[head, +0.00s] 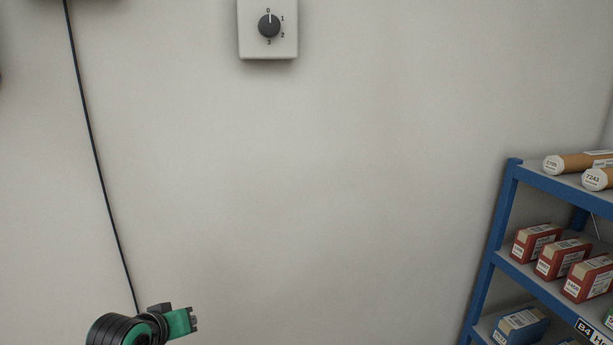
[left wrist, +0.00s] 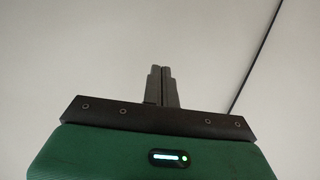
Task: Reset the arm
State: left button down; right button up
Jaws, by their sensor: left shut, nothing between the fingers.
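My left gripper (head: 194,319) shows at the bottom left of the head view, at the end of my black and green arm. It points to the right in front of the bare wall. In the left wrist view its two dark fingers (left wrist: 161,72) are together with nothing between them. The gripper is shut and empty. My right gripper is in neither view.
A rotary switch (head: 269,26) is on the wall (head: 350,150) at the top. A black cable (head: 98,170) hangs down the wall at the left. A blue shelf rack (head: 497,232) with red boxes (head: 556,257) and cardboard tubes (head: 578,162) stands at the right.

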pick_arm(q)
jog(key=s+d+f+m+g+y, duration=0.1)
jog(key=s+d+f+m+g, duration=0.2)
jog(key=s+f, duration=1.2)
jog(key=s+f+m+g+y, duration=0.1)
jog(key=s+f+g, duration=0.1)
jog(key=s, duration=0.7)
jog(key=s+f+m+g, duration=0.1)
jog(key=s+f+g, duration=0.15)
jog(key=s, duration=0.65)
notch_tip(320, 180, down, 36)
jog(key=b, duration=0.4)
jog(key=s+a+f+g+b, duration=0.2)
jog(key=s+a+f+b, duration=0.1)
jog(key=s+f, duration=1.6)
notch_tip(320, 180, down, 3)
jog(key=shift+a+f, duration=0.2)
jog(key=shift+a, duration=0.25)
